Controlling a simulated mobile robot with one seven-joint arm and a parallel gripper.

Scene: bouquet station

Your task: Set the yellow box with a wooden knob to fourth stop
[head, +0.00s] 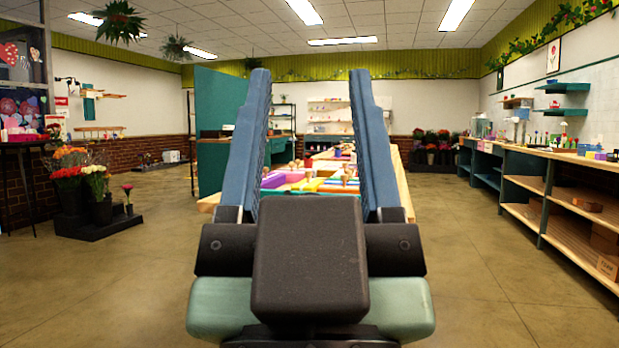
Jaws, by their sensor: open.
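My gripper (310,76) fills the middle of the view. Its two long blue fingers stand upright and wide apart, with nothing between them. Beyond it is a wooden table (401,186) with several coloured boxes and small wooden knobs on top. A yellow piece (313,184) shows between the fingers among these boxes. It is too small to tell whether it is the yellow box with the wooden knob, or at which stop a knob stands. My gripper is well short of the table, and its fingers hide parts of the tabletop.
A long shelf counter (525,165) runs along the right wall. Flower buckets (82,190) stand on a low black stand at the left. A teal partition (217,125) stands behind the table's left side. The concrete floor (130,275) is clear on both sides.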

